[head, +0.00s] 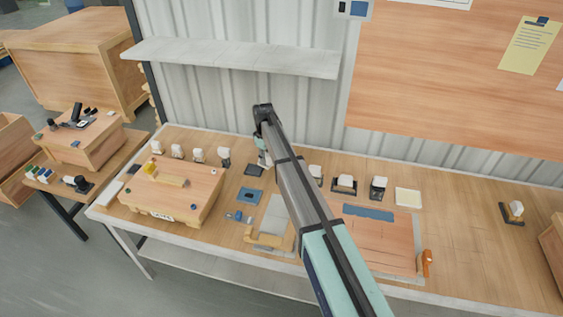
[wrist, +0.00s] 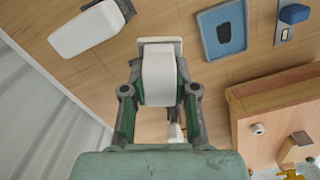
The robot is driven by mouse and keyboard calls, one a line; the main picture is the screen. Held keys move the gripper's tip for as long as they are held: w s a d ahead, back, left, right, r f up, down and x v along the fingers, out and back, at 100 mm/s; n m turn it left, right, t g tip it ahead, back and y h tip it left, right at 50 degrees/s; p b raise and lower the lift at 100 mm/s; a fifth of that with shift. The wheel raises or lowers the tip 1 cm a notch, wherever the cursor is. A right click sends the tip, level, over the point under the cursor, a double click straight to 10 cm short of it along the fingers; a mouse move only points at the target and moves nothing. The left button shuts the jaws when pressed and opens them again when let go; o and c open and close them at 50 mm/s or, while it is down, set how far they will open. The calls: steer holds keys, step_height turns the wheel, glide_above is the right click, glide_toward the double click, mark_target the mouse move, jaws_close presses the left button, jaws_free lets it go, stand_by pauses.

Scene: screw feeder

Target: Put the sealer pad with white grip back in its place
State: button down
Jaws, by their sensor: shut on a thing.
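My gripper (wrist: 158,92) is shut on a sealer pad with a white grip (wrist: 158,75), its fingers on either side of the grip. A pale rectangular base edge (wrist: 160,43) shows beyond the grip. In the head view, my gripper (head: 262,148) is over the back of the workbench, in a gap in the row of white-gripped pads, and the held pad (head: 265,160) is partly hidden by my arm. I cannot tell whether the held pad touches the bench. Another white-gripped pad (wrist: 88,28) with a dark base lies at upper left in the wrist view.
Several white-gripped pads stand left of my gripper (head: 198,154) and right of it (head: 378,187); one (head: 515,209) is far right. A wooden box (head: 172,190) and a blue tray (head: 249,196) are in front. A shelf (head: 235,58) is above the bench's back.

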steer(key=w+a+f+n, duration=0.3)
steer(key=w+a+n, duration=0.1)
steer(key=w+a, duration=0.2)
steer(key=shift+w+f, duration=0.4)
steer(key=shift+w, duration=0.1)
steer(key=shift+f+b, duration=0.9)
steer(key=shift+f, duration=1.3)
steer(key=shift+f+b, duration=0.3)
steer(key=shift+b, duration=0.05)
steer(key=shift+f, duration=0.4)
steer(key=shift+f+b, duration=0.4)
stand_by(0.5)
steer(key=c, duration=0.8)
jaws_free()
